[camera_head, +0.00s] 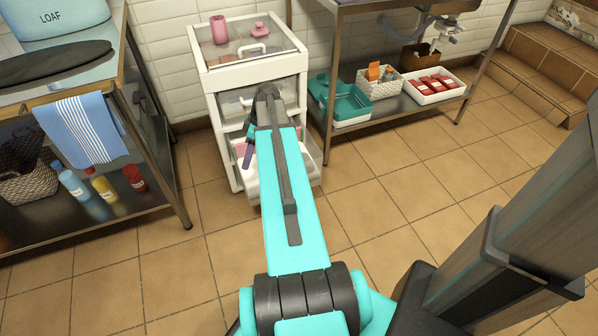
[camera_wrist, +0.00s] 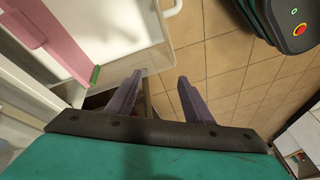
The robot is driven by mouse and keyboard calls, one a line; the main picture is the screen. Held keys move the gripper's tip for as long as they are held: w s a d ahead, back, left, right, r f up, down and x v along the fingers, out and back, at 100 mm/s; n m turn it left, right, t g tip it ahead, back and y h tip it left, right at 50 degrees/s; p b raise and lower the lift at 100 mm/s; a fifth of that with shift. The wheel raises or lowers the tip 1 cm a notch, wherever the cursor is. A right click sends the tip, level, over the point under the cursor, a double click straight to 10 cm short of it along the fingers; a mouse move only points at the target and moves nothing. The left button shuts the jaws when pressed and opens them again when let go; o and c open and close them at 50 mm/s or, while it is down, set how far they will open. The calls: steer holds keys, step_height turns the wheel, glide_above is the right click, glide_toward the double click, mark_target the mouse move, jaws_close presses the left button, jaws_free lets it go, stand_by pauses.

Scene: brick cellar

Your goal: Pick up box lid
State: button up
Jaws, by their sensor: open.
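A flat pink piece with a raised bar (camera_wrist: 50,38) lies in an open white drawer at the upper left of the wrist view. It may be the box lid; I cannot tell for sure. A small green part (camera_wrist: 95,75) shows at its end. In the head view my arm hides most of this drawer (camera_head: 268,190), and only a bit of pink shows beside the arm. My gripper (camera_wrist: 160,95) is open, with nothing between its purple fingers. It is at the drawer's edge, to the right of and below the pink piece in the wrist view.
The white drawer unit (camera_head: 255,62) has pink items on top. A steel table (camera_head: 330,75) at right has a teal container (camera_head: 347,103), a basket and a white tray (camera_head: 433,97) on its lower shelf. Another table stands left with a striped towel (camera_head: 82,128).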

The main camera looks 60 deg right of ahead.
steer(key=s+d+m+t+h+b, duration=0.1)
steer(key=s+d+b, duration=0.4)
steer(key=d, duration=0.5)
steer(key=s+d+m+t+h+b, duration=0.1)
steer(key=s+d+m+h+b, duration=0.1)
steer(key=s+d+b, duration=0.4)
steer(key=s+d, duration=0.3)
steer(key=s, duration=0.1)
steer(key=shift+s+d+r, duration=0.15)
steer(key=shift+s+d, duration=0.05)
steer(key=shift+d, duration=0.15)
steer(key=shift+b+x, duration=1.7)
steer(key=shift+x, duration=2.65)
steer(key=shift+w+r, duration=0.1)
steer(key=shift+w, duration=0.05)
